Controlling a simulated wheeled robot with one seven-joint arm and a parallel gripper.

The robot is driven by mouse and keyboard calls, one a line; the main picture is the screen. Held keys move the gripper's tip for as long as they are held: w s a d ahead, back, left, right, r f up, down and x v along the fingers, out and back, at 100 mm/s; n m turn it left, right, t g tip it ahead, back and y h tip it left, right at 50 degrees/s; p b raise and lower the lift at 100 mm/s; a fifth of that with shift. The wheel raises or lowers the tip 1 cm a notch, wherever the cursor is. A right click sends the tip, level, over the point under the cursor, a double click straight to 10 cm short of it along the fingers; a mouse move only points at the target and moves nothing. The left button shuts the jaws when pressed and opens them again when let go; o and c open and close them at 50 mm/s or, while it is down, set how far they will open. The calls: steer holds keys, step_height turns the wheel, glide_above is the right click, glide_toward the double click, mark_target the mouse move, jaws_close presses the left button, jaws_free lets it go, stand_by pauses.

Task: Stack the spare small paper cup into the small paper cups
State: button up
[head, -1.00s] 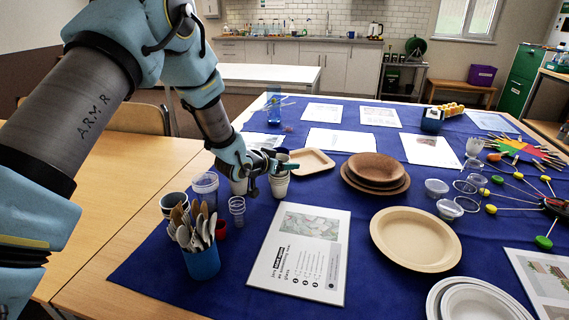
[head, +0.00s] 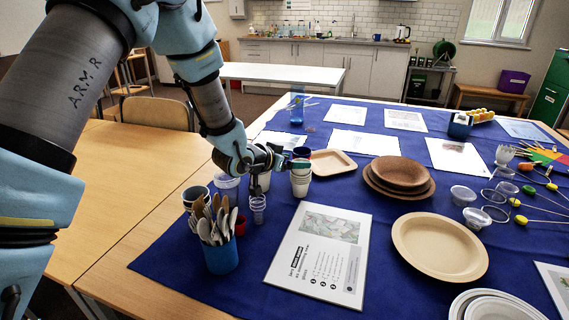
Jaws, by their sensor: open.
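A stack of small white paper cups (head: 300,187) stands upright on the blue cloth, left of the middle. Another pale paper cup (head: 264,181) stands just left of it, partly hidden by my gripper; I cannot tell whether it is a single cup or a stack. My gripper (head: 292,165) is open, reaching in from the left at the rim of the right-hand stack. Its fingers overlap the top of that stack, and I cannot tell whether they touch it.
A blue cup (head: 301,153) stands behind the stack. Clear cups (head: 258,208), a red cup (head: 240,225) and a blue holder of wooden cutlery (head: 220,256) stand nearby in front. A square plate (head: 332,162), brown plates (head: 400,178) and a printed sheet (head: 320,255) lie right.

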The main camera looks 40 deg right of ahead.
steer(key=v, duration=0.5)
steer(key=shift+d, duration=0.1)
stand_by(0.4)
